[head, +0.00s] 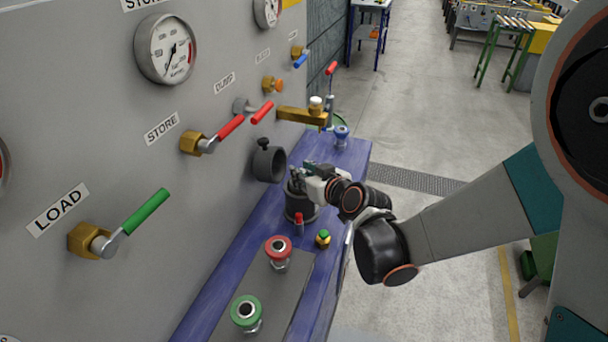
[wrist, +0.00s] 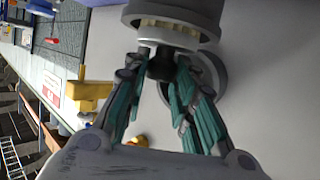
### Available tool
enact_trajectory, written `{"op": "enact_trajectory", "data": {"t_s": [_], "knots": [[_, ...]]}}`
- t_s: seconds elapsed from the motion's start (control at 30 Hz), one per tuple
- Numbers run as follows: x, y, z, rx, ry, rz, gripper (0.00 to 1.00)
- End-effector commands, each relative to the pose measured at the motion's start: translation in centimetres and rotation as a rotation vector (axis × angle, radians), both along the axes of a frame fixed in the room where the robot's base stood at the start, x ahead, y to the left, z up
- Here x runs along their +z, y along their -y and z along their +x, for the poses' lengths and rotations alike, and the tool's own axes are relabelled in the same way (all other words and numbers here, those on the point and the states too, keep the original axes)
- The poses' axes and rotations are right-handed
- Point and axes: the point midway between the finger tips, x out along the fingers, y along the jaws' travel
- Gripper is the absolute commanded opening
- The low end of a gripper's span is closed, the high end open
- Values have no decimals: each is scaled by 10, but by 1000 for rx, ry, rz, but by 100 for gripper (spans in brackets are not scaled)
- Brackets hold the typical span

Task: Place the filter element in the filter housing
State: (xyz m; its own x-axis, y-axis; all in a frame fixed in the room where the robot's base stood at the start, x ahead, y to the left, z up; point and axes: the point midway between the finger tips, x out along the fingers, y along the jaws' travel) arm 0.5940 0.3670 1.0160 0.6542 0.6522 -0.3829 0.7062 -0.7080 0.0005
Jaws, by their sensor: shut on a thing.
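The filter housing (head: 300,208) is a dark grey upright cup on the blue ledge in the head view. At the top of the wrist view its grey rim (wrist: 175,9) shows. The filter element (wrist: 168,31) has cream pleats, a pale end cap and a dark knob. My gripper (wrist: 162,68) is shut on that knob. In the head view my gripper (head: 297,181) is right over the housing's mouth. A band of pleats shows between rim and cap, so the element looks partly inside the housing. Its lower part is hidden, and I cannot tell how deep it sits.
A dark round port (head: 269,164) sticks out of the grey panel just left of my gripper. A red-capped pin (head: 299,222) and a brass fitting with a green top (head: 323,238) stand in front of the housing.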

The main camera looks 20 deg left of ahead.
Motion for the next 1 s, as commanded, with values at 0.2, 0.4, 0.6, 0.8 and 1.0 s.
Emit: {"op": "enact_trajectory", "data": {"t_s": [0.2, 0.4, 0.6, 0.8, 1.0], "knots": [[-2, 0, 0, 0, 0, 0, 45], [-2, 0, 0, 0, 0, 0, 45], [4, 2, -2, -1, 0, 0, 45], [18, 26, -25, -1, -1, 0, 45], [34, 53, -53, -2, -1, 1, 45]]}}
